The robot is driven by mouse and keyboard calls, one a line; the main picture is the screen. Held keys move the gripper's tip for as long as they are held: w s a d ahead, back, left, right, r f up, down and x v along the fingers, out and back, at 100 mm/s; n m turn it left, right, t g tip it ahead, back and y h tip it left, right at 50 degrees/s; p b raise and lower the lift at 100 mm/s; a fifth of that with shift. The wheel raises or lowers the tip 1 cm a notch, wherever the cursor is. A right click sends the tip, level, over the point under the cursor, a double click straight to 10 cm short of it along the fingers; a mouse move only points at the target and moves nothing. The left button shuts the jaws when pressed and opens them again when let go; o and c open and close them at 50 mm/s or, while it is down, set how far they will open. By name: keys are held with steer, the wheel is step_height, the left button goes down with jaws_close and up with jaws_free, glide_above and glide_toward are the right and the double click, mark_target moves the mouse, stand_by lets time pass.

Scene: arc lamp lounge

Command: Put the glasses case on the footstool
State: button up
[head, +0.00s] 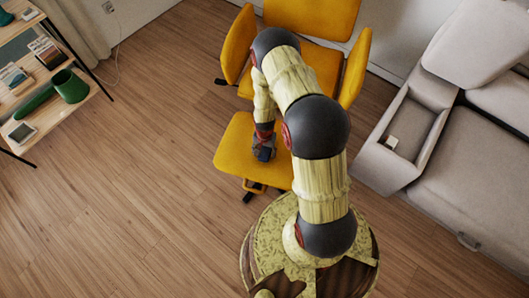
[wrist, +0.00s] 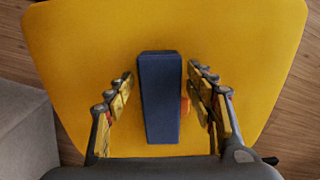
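The glasses case (wrist: 160,100) is a long dark blue block. In the wrist view it lies over the middle of the yellow footstool (wrist: 75,45), and it looks to be resting on the seat. My gripper (wrist: 160,75) is open, with one finger on each side of the case. A strip of yellow seat shows between each fingertip and the case. In the head view my gripper (head: 264,153) is low over the footstool (head: 232,150), and my arm hides part of the seat. The case is hard to make out there.
A yellow armchair (head: 315,18) stands just behind the footstool. A grey sofa (head: 470,165) with an open armrest compartment (head: 408,130) is at the right. The wooden floor between shelf and footstool is clear.

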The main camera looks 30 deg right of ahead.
steer(key=shift+o, duration=0.3)
steer(key=w+a+r+n+t+p, duration=0.1)
steer(key=w+a+r+n+p, duration=0.15)
steer(key=r, duration=2.05)
steer(key=w+a+r+n+t+p, duration=0.1)
steer(key=a+r+n+t+p, duration=0.15)
steer(key=r, duration=2.05)
steer(key=s+a+r+n+t, duration=0.1)
steer(key=s+a+r+n, duration=0.1)
steer(key=s+r, duration=0.8)
steer(key=s+a+r+n+t, duration=0.1)
steer(key=s+a+r+n, duration=0.2)
steer(key=s+r, duration=0.7)
steer(key=shift+s+a+r, duration=0.35)
steer(key=shift+a, duration=0.85)
steer(key=shift+c, duration=0.8)
